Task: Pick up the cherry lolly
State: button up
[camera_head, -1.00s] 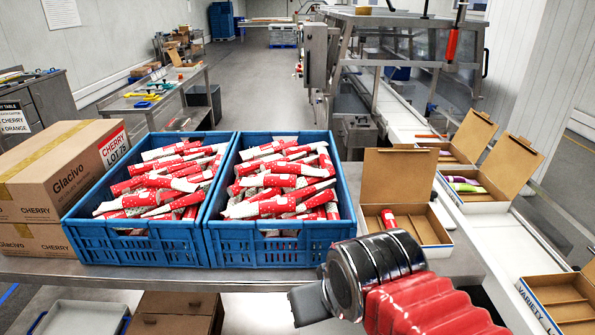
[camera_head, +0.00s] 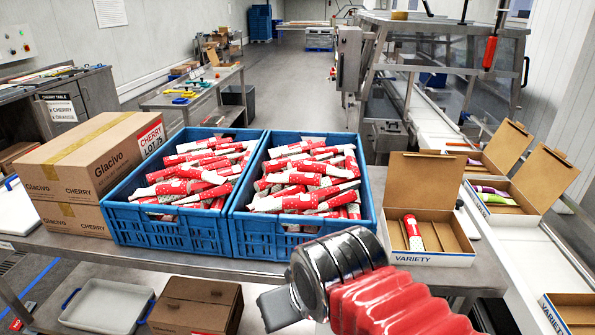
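Red-and-white wrapped lollies lie heaped in two blue crates on the steel table, the left crate (camera_head: 160,232) and the right crate (camera_head: 300,237). The heaps show in the left crate (camera_head: 195,178) and in the right crate (camera_head: 305,178). One red lolly (camera_head: 412,232) lies in the left compartment of the open box marked VARIETY (camera_head: 433,259). My gripper (camera_head: 275,308) is at the bottom, in front of the right crate and apart from it. Only a dark part of it shows past my wrist, so its fingers and grip cannot be made out.
Glacivo cartons marked CHERRY (camera_head: 85,180) stand left of the crates. More open boxes (camera_head: 510,190) stand on the conveyor (camera_head: 520,255) at right. A grey tray (camera_head: 108,305) and a brown carton (camera_head: 195,305) are below the table.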

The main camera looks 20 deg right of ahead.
aim_at(323, 168)
jog(key=u, duration=1.35)
jog(key=i, duration=0.4)
jog(key=z, duration=2.4)
